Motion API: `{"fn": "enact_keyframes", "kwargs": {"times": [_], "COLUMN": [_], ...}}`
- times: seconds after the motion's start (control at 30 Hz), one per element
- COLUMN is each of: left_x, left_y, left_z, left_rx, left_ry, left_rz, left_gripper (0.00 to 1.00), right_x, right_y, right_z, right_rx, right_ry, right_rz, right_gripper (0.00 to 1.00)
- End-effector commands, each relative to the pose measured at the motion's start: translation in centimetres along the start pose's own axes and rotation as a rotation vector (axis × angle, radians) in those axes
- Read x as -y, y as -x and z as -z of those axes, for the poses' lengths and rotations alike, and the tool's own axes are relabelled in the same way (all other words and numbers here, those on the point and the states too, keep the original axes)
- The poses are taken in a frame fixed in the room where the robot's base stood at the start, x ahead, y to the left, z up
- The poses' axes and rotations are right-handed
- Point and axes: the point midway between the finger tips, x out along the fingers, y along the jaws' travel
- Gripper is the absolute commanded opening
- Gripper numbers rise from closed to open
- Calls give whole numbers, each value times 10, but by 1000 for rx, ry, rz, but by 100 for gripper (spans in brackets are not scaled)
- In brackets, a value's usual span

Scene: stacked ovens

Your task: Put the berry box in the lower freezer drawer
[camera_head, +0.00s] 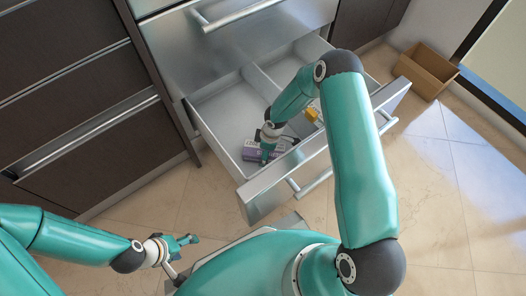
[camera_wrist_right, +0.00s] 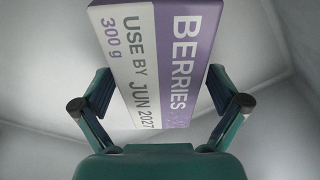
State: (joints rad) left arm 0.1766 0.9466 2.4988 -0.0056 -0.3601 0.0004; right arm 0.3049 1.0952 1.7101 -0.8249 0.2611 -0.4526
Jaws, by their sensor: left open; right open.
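The berry box (camera_head: 250,152) is purple and pale grey and lies in the front of the left compartment of the pulled-out lower freezer drawer (camera_head: 222,112). My right gripper (camera_head: 267,152) reaches down into the drawer at the box and partly hides it. In the right wrist view the box (camera_wrist_right: 150,60), lettered "BERRIES", sits between the two spread fingers of the right gripper; whether they touch it I cannot tell. My left gripper (camera_head: 187,243) is open and empty, outside the drawer at the lower left.
A yellow item (camera_head: 311,114) lies in the drawer beside my right arm. A divider splits the drawer. A closed steel drawer front (camera_head: 215,50) is above. An open brown box (camera_head: 427,70) stands on the floor at right. Dark cabinets (camera_head: 70,90) are at left.

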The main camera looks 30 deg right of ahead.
Motion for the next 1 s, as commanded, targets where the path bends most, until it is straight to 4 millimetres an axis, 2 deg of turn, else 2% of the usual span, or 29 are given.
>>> {"fn": "enact_keyframes", "kwargs": {"times": [0.17,0.27,0.7,0.83,1.0], "left_x": [-1,-3,-16,-18,-19], "left_y": [3,7,45,51,54], "left_z": [0,0,0,0,0], "left_rx": [0,0,0,0,0], "left_ry": [0,0,0,0,0], "left_rz": [0,0,0,0,0], "left_gripper": [67,67,67,67,67], "right_x": [0,-1,-1,0,0], "right_y": [3,12,97,113,122], "right_z": [1,1,1,1,1], "right_rx": [0,0,0,-1,0], "right_ry": [0,0,0,0,0], "right_rz": [0,-1,-2,-1,0], "right_gripper": [97,97,97,97,97]}}
